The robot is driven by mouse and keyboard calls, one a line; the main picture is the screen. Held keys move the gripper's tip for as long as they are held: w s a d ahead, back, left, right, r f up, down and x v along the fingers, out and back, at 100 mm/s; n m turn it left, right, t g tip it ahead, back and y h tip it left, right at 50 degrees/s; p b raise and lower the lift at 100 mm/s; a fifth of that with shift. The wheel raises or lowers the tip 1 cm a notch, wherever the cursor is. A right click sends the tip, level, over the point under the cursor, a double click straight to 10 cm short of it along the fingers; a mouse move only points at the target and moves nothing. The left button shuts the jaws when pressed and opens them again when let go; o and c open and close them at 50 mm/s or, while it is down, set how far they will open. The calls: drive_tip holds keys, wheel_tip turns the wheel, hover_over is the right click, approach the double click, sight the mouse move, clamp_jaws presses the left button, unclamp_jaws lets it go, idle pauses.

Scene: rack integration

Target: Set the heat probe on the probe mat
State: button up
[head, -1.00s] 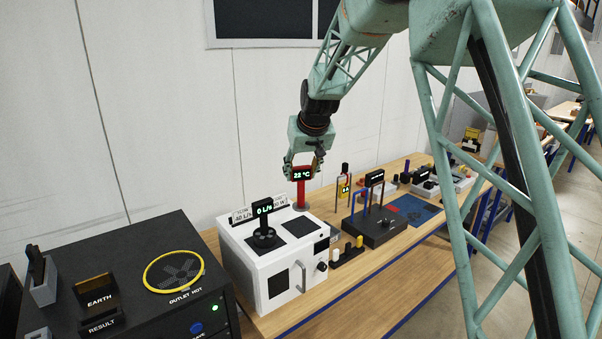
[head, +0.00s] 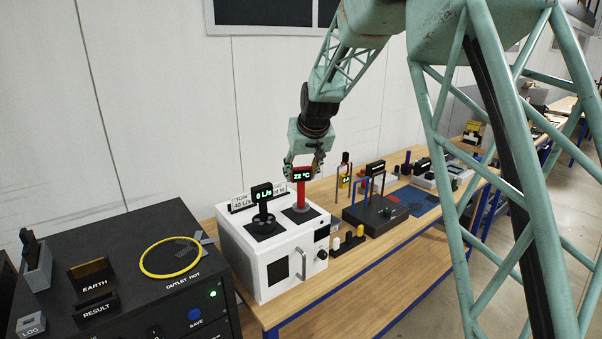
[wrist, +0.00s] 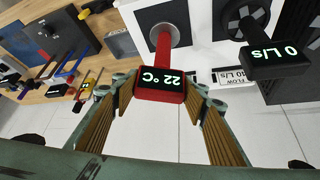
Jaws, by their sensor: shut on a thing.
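The heat probe (head: 301,192) is red, with a green "22 °C" display, a red stem and a round grey base. It stands upright over the right black square, the probe mat (head: 290,218), on top of the white box. In the wrist view the probe (wrist: 162,84) has its base within the outline of the mat (wrist: 184,14). I cannot tell whether the base touches the mat. My gripper (head: 302,170) is shut on the probe's display head from above. Its fingers show on both sides of the head in the wrist view.
A black flow sensor (head: 263,194) reading "0 L/s" stands on the left black square, close beside the probe. Small label cards (head: 242,203) stand at the box's back edge. A dark unit with coloured loops (head: 375,214) is to the right.

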drive_tip(key=shift+f+b, duration=0.4)
drive_tip(key=shift+f, duration=0.55)
idle(0.5)
drive_tip(key=o, duration=1.1)
drive_tip(key=shift+s+r, duration=0.1)
drive_tip(key=v, duration=1.1)
drive_tip(key=shift+s+r, duration=0.2)
drive_tip(key=shift+r, duration=0.2)
drive_tip(key=shift+d+b, duration=0.15)
drive_tip(key=shift+b, duration=0.15)
